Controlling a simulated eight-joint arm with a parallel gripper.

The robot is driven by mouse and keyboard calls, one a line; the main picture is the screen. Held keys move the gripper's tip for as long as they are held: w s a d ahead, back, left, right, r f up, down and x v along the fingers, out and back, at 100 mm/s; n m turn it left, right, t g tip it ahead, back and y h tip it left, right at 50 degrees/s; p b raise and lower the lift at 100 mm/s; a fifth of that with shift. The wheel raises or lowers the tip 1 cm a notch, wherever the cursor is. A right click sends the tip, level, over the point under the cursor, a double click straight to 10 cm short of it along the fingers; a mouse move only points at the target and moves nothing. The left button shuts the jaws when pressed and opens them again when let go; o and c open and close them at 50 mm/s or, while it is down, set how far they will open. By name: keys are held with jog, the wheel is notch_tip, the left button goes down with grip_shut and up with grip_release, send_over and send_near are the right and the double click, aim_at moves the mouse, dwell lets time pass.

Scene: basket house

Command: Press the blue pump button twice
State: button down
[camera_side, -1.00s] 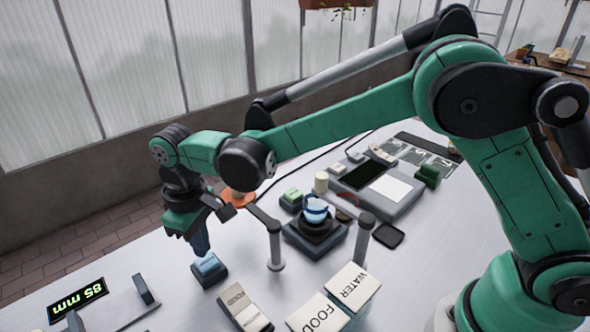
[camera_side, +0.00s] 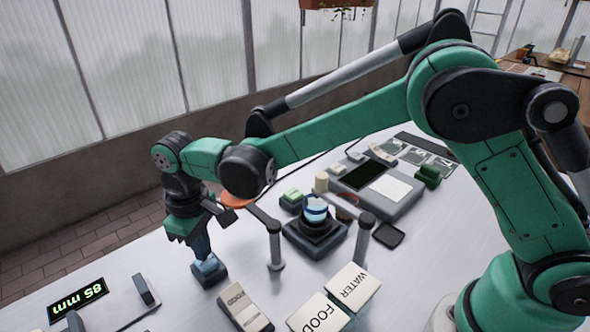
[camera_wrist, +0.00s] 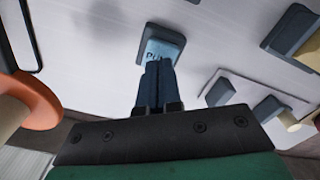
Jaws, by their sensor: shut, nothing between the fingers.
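The blue pump button (camera_side: 208,269) sits on a small dark base on the white table, left of centre in the side view. In the wrist view the closed fingertips (camera_wrist: 158,66) overlap the button's near edge. How far the button is pressed in cannot be told.
A FOOD switch block (camera_side: 244,305) stands right of the button, and FOOD and WATER boxes (camera_side: 352,286) beyond it. A grey post (camera_side: 274,248) and a dark stand with a blue-white cup (camera_side: 315,211) are further right.

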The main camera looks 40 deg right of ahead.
jog(key=shift+f, duration=0.9)
jog(key=shift+r, duration=1.35)
notch_tip(320, 180, up, 6)
dwell(0.6)
